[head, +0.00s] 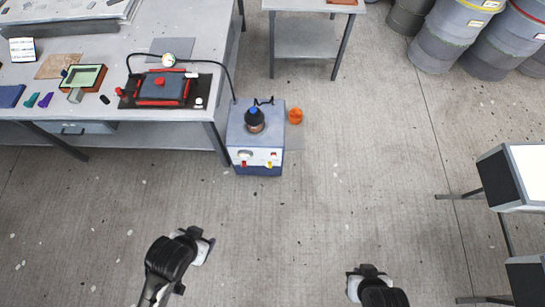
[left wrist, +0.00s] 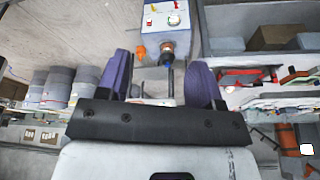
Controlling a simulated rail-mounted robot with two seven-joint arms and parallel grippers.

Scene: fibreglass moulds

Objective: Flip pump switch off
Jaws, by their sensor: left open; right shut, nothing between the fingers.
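The pump is a blue-and-white box (head: 238,138) on the floor by the workbench's right end. Its front panel carries a red-tipped part (head: 243,164) at left and a yellow-and-red part (head: 269,162) at right; which way any switch is set is too small to tell. The pump also shows in the left wrist view (left wrist: 145,37), appearing upside down, beyond my open left fingers (left wrist: 161,62). My left gripper (head: 205,244) is in front of the pump, apart from it and empty. My right gripper (head: 366,271) is shut and empty, lower right, well away from the pump.
A dark bottle (head: 255,122) stands on the pump, with an orange object (head: 295,116) beside it. A black hose (head: 229,75) runs from the workbench (head: 218,88) to the pump. Drums (head: 440,40) stand at upper right. The floor before the pump is clear.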

